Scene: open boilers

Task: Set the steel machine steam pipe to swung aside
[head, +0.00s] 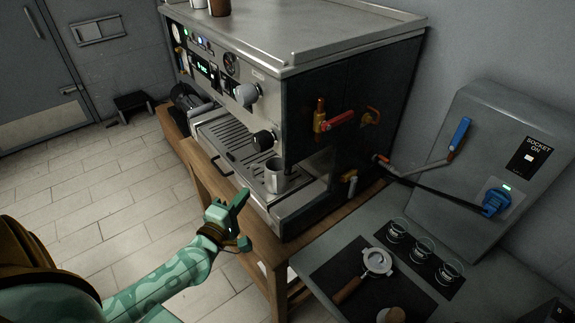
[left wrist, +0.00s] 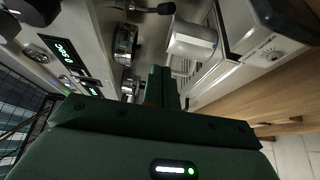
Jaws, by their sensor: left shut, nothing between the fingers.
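The steel machine (head: 300,55) stands on a wooden counter, with dials, a lit display and two dark-and-grey knobs on its front. I cannot clearly pick out its steam pipe in the head view. In the left wrist view a thin dark-tipped rod (left wrist: 150,9) shows at the top; I cannot tell if it is the pipe. A steel jug (head: 274,177) stands on the drip tray; in the left wrist view the jug (left wrist: 192,40) is ahead, right of the fingers. My left gripper (head: 241,197) is shut and empty, in front of the tray, apart from the jug. My right gripper is out of view.
A red-handled valve (head: 340,120) sticks out of the machine's side. A grey socket box (head: 470,150) with a blue plug stands at right. A portafilter (head: 377,262) and several small glasses lie on dark mats on the right counter.

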